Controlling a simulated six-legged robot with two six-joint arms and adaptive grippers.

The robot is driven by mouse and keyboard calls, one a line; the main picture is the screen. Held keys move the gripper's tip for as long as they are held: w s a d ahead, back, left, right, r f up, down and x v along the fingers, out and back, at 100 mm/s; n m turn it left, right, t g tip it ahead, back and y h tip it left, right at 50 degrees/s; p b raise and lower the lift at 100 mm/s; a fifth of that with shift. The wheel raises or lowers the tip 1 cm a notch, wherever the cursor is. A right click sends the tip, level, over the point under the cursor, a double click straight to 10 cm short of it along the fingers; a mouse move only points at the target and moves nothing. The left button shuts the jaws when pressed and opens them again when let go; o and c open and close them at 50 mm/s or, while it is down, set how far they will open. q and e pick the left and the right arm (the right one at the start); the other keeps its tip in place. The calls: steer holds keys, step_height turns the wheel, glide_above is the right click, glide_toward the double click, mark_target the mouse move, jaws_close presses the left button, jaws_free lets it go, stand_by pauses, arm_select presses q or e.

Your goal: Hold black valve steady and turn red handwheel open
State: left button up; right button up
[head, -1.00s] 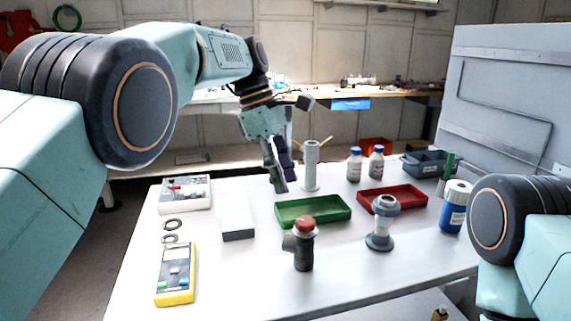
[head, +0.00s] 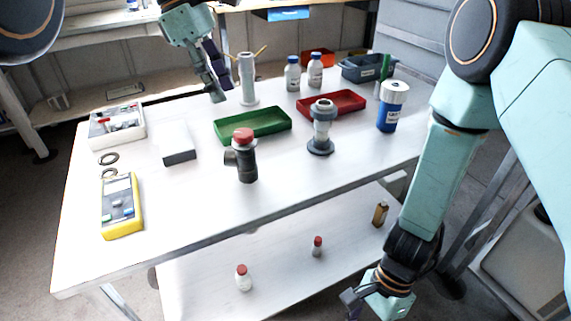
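The black valve (head: 247,168) stands upright on the white table, a dark grey body with a side port to the left. Its red handwheel (head: 243,136) sits on top. My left gripper (head: 218,88) hangs above the table's back part, behind and left of the valve and apart from it. Its fingers point down and hold nothing that I can see; their gap is unclear. My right gripper (head: 352,300) is low at the bottom edge, in front of the table and partly cut off. Neither gripper touches the valve.
The table (head: 290,185) also holds a green tray (head: 252,136), a red tray (head: 345,111), a grey flanged fitting (head: 321,143), a blue jar (head: 392,118), a white-grey block (head: 179,157) and a yellow meter (head: 122,235). Small bottles stand on the lower shelf (head: 285,262). Table front is clear.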

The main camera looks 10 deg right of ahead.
steer(key=w+a+r+m+t+y, duration=0.2)
steer(key=w+a+r+m+y, duration=0.35)
steer(key=w+r, duration=0.3)
steer(key=w+a+r+m+t+y, duration=0.1)
steer(key=w+a+r+m+y, duration=0.3)
steer(key=w+a+r, duration=0.45)
steer(key=t+y, duration=0.2)
steer(key=t, duration=0.4)
glide_toward(229, 156)
steer(key=shift+s+a+r+n, duration=0.3)
steer(key=shift+s+r+n, duration=0.2)
steer(key=shift+s, duration=0.15)
step_height(229, 156, up, 4)
steer(key=w+a+t, duration=0.2)
steer(key=t, duration=0.1)
steer(key=shift+y, duration=0.35)
steer(key=f, duration=0.7)
steer(key=shift+w+a+f, duration=0.15)
steer(key=shift+w+a, duration=0.05)
steer(key=shift+w, duration=0.05)
steer(key=x, duration=0.6)
steer(key=shift+f, duration=0.25)
steer(key=shift+w+a, duration=0.25)
steer(key=shift+a, duration=0.3)
arm_select(q)
steer(key=shift+w+a, duration=0.15)
arm_select(e)
steer(key=shift+w, duration=0.15)
